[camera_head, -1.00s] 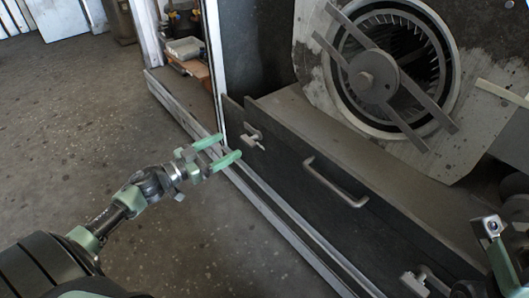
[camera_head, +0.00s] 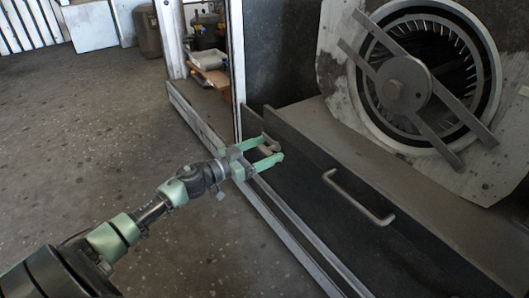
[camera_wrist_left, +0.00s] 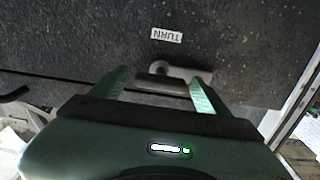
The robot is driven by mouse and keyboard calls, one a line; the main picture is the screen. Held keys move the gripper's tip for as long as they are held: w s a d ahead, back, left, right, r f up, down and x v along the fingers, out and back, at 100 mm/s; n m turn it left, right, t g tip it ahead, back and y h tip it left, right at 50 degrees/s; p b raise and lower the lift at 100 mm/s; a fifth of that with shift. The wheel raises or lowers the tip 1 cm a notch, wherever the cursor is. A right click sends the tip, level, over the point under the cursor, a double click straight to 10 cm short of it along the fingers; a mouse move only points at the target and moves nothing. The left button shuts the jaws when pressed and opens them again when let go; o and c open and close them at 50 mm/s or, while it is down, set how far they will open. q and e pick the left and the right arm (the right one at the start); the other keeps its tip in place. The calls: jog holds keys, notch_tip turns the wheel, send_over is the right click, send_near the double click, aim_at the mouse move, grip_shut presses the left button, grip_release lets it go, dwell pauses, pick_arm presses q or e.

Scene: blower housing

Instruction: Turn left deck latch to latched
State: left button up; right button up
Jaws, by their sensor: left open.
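The left deck latch (camera_wrist_left: 160,82) is a small grey metal piece on the dark deck panel (camera_wrist_left: 70,42). In the left wrist view its bar lies crosswise between the fingers of my left gripper (camera_wrist_left: 160,84), with a gap showing on each side. In the head view my left gripper (camera_head: 274,147) reaches the panel's left end with its two green fingers apart, and they largely hide the latch. A white TURN label (camera_wrist_left: 166,35) appears upside down above the latch in the wrist view. My right gripper is out of view.
A bar handle (camera_head: 357,199) sticks out of the panel to the right of the latch. A pale rail (camera_head: 290,238) runs along the panel's foot. The round blower housing (camera_head: 425,75) stands behind.

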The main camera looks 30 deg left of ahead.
pick_arm(q)
grip_shut()
